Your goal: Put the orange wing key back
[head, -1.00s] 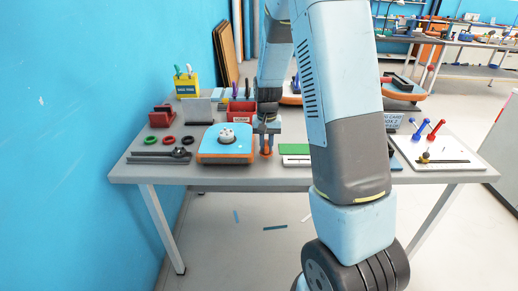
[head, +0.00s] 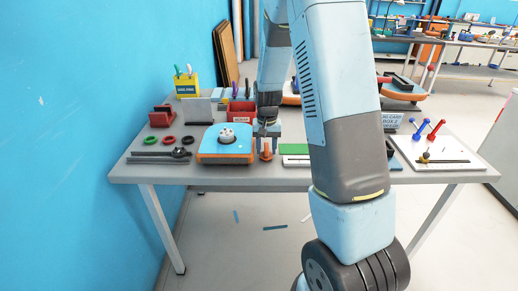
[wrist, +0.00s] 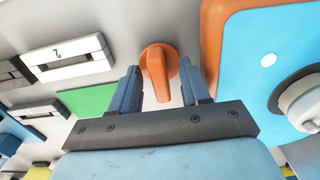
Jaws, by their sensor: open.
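The orange wing key (head: 266,151) stands on the grey table, just right of the blue-and-orange board (head: 226,144) with a round white fitting on top. In the wrist view the key (wrist: 159,68) shows between the two blue fingers of my gripper (wrist: 160,88), with space on both sides. My gripper (head: 266,130) is open and empty, above and just behind the key in the head view. The board (wrist: 257,60) also shows at the right of the wrist view. The key's lower part is hard to make out.
Black and red rings, dark bars, a red bin (head: 241,111) and a yellow cup (head: 187,86) stand left and behind. A white board (head: 436,152) with red and blue handles is at the right. My arm hides the table's middle.

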